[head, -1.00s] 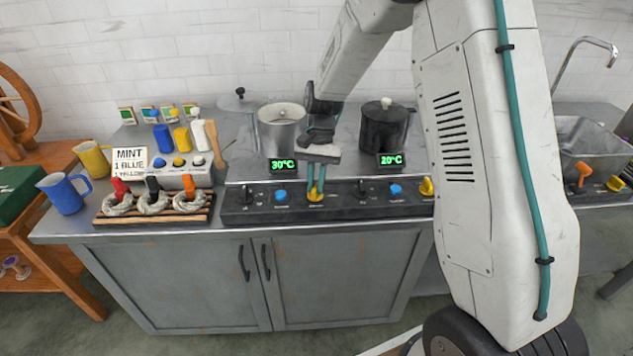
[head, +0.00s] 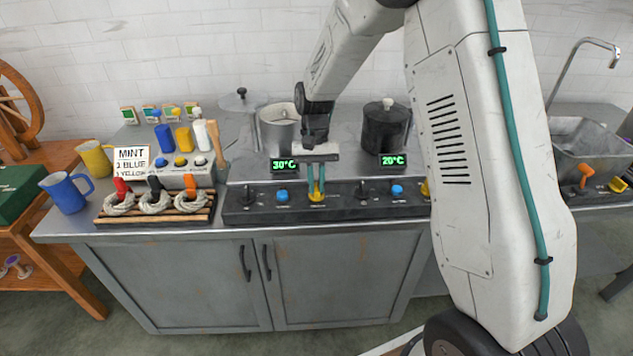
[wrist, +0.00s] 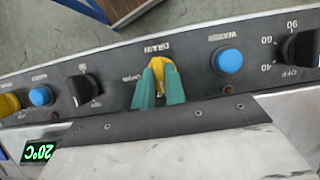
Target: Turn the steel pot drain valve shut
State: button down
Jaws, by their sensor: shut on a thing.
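The steel pot (head: 278,130) stands at the back of the counter behind a green 30°C display (head: 284,165). Its yellow drain valve (head: 317,198) is on the dark control panel in front of it. My gripper (head: 316,188) reaches down to this valve with its teal fingers. In the wrist view, the fingertips (wrist: 159,88) are shut on the yellow drain valve handle (wrist: 158,66), one on each side. The fingers hide part of the handle, so its exact angle is hard to tell. The printed words DRAIN and OPEN show beside it.
A blue button (wrist: 227,60) and a black dial (wrist: 301,47) sit to one side of the valve; another black dial (wrist: 83,89) sits on the other. A dark pot (head: 385,128) with a 20°C display stands to the right. Wool skeins (head: 152,202) lie on a wooden rack at left.

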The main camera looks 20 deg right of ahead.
jog(key=c, duration=1.4)
grip_release()
jog(key=shift+c, duration=0.2)
jog(key=a+v, duration=0.1)
jog(key=v, duration=0.6)
jog(key=shift+d+r, duration=0.4)
jog(key=shift+d, duration=0.15)
jog(key=shift+w, duration=0.1)
jog(key=s, duration=0.3)
jog(key=shift+s+d+f+n, duration=0.15)
jog(key=shift+d+f+n, duration=0.05)
jog(key=shift+f+n, duration=0.2)
jog(key=s+r+n+t, duration=0.1)
jog(key=s+r, duration=0.3)
jog(key=s, duration=0.6)
jog(key=s+d+r+t+h, duration=0.1)
jog(key=s+r, duration=0.4)
jog(key=s, duration=0.5)
jog(key=s+r+n+t, duration=0.1)
jog(key=s+r+t, duration=0.2)
jog(key=s, duration=0.7)
notch_tip(320, 180, up, 2)
jog(key=shift+s+d+r+n+t, duration=0.2)
jog(key=shift+s+d+n+t, duration=0.05)
jog(key=shift+n+t, duration=0.05)
